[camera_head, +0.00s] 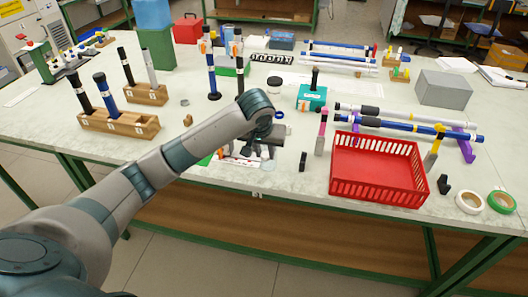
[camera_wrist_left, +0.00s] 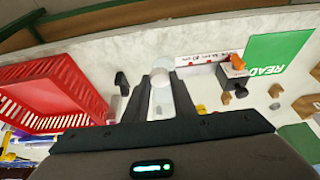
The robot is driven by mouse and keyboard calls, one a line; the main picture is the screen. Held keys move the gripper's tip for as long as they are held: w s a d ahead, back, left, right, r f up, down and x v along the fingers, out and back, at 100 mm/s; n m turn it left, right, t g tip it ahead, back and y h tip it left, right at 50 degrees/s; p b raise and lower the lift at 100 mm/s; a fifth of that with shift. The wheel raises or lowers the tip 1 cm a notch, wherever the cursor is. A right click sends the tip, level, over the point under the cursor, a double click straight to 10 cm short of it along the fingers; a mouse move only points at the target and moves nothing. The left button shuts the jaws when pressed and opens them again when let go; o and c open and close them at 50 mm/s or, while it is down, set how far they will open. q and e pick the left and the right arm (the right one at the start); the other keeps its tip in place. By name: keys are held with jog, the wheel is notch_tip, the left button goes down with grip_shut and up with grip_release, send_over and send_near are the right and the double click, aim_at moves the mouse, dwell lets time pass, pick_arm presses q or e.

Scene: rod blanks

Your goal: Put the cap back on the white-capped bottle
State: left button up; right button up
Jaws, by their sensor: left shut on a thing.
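My left gripper (camera_head: 253,152) reaches down over the front middle of the table, and my own arm hides much of what is under it. In the left wrist view, my left gripper (camera_wrist_left: 161,90) is shut on a small whitish piece (camera_wrist_left: 160,98) between its fingers. A pale round shape (camera_wrist_left: 161,70) shows at the fingertips. I cannot tell for certain which of these is the cap and which is the bottle, nor whether they touch. My right gripper is in neither view.
A red basket (camera_head: 378,170) stands right of the gripper, with a pink-topped piece (camera_head: 321,132) and a small black block (camera_head: 303,161) between. Wooden racks with rods (camera_head: 118,124) stand at left. A teal box (camera_head: 311,98) and a dark-lidded white jar (camera_head: 274,85) stand behind.

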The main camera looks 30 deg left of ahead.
pick_arm(q)
jog(key=shift+d+r, duration=0.35)
jog(key=shift+r, duration=0.05)
jog(key=s+d+r+m+h, duration=0.1)
jog(key=s+d+r+m, duration=0.1)
jog(key=s+d+r, duration=0.7)
jog(key=shift+s+d+r+m, duration=0.2)
jog(key=shift+s+m, duration=0.2)
jog(key=shift+s, duration=0.6)
